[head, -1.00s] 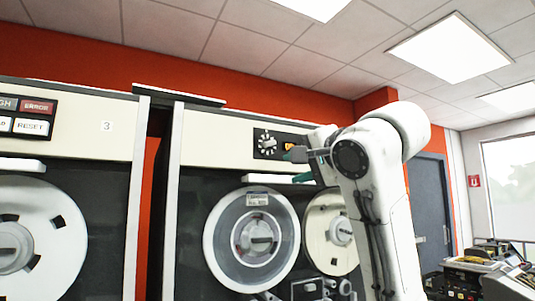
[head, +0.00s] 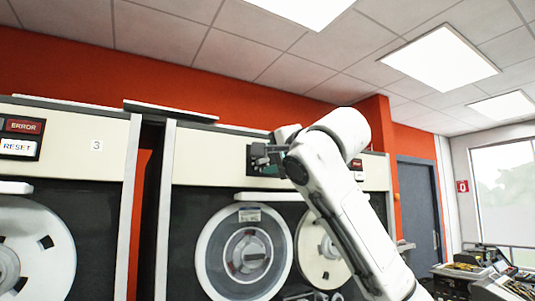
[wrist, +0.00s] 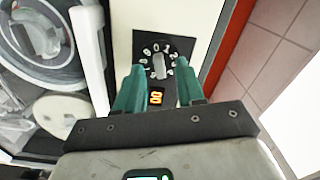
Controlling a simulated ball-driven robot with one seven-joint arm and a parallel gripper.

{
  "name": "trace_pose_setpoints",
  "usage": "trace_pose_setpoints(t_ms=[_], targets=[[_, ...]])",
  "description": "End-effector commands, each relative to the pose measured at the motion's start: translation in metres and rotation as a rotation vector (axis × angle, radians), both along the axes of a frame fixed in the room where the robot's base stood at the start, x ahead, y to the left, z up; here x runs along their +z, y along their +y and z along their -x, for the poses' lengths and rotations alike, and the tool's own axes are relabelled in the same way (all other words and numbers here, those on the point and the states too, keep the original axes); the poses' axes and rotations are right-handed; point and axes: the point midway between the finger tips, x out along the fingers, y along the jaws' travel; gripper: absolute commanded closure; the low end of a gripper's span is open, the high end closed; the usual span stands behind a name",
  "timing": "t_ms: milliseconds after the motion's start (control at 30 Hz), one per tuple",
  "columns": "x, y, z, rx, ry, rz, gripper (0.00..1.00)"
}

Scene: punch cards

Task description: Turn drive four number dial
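The number dial (wrist: 158,66) is a grey knob on a black plate with white numerals around it, seen in the wrist view. A small orange display (wrist: 155,97) shows beside it. My gripper (wrist: 160,84) has two green fingers, open and apart, one to each side of the knob in the picture; I cannot tell whether they touch it. In the head view my gripper (head: 262,155) is in front of the dial panel, and my arm and gripper hide the dial. The drive cabinet (head: 212,158) has a cream top panel and a dark lower front.
Tape reels (head: 242,252) sit on the drive's front below the panel. A white ledge (head: 268,197) sticks out above them. The drive labelled 3 (head: 75,140) stands to the left. Equipment (head: 485,280) lies at the lower right.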

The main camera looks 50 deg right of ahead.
Motion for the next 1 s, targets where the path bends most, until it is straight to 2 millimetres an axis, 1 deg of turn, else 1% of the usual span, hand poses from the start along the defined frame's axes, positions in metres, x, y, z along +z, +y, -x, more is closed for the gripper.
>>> trace_pose_setpoints(t_ms=[133, 433, 833, 1000], targets=[[0.0000, -0.0030, -0.0089, -0.001, 0.001, 0.000, 0.62], [-0.0009, -0.0033, -0.0105, 0.000, 0.000, -0.001, 0.62], [-0.0009, -0.0032, -0.0104, 0.000, 0.001, 0.000, 1.00], [-0.0011, -0.0032, -0.0104, 0.000, 0.001, 0.000, 1.00]])
